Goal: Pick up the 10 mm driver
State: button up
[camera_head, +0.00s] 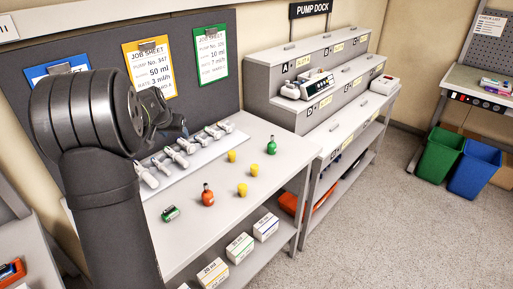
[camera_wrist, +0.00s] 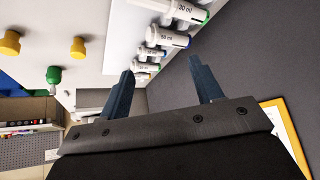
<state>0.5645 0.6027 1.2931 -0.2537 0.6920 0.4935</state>
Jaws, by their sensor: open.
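No label reading 10 mm is legible, so I cannot tell which thing is the 10 mm driver. An orange-red knobbed piece (camera_head: 207,196) and a green knobbed piece (camera_head: 271,146) stand upright on the grey bench. Another small green piece (camera_head: 170,213) lies near the front left. The green knobbed piece also shows at the left of the wrist view (camera_wrist: 53,76). My gripper (camera_wrist: 162,66) is open, with nothing between its blue fingers. In the head view it (camera_head: 182,130) hangs above the syringe row at the back of the bench, partly hidden by my arm.
Several white syringes (camera_head: 184,146) lie on a pale tray, beside several yellow pieces (camera_head: 242,189). A dark board with job sheets (camera_head: 150,68) rises behind. The stepped pump dock (camera_head: 290,110) stands right. Boxes (camera_head: 240,248) sit on the lower shelf.

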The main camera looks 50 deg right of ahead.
jog(key=s+d+m+g, duration=0.1)
jog(key=s+d, duration=0.3)
jog(key=d, duration=0.2)
jog(key=s+d+m, duration=0.1)
jog(key=s+d, duration=0.3)
jog(key=d, duration=0.2)
jog(key=m+g+h, duration=0.1)
jog(key=m+g, duration=0.1)
jog(key=m, duration=0.1)
send_near(271, 143)
jog(key=x, duration=0.6)
jog(key=shift+s+d+r, duration=0.15)
jog(key=shift+s+d, duration=0.1)
jog(key=shift+s, duration=0.05)
jog(key=shift+a+f+x, duration=0.1)
jog(key=shift+a+x, duration=0.1)
jog(key=shift+x, duration=1.25)
jog(key=shift+a+f+x, duration=0.1)
jog(key=shift+a+x, duration=0.1)
jog(key=shift+x, duration=1.2)
jog(key=shift+w, duration=0.2)
jog(key=c, duration=1.1)
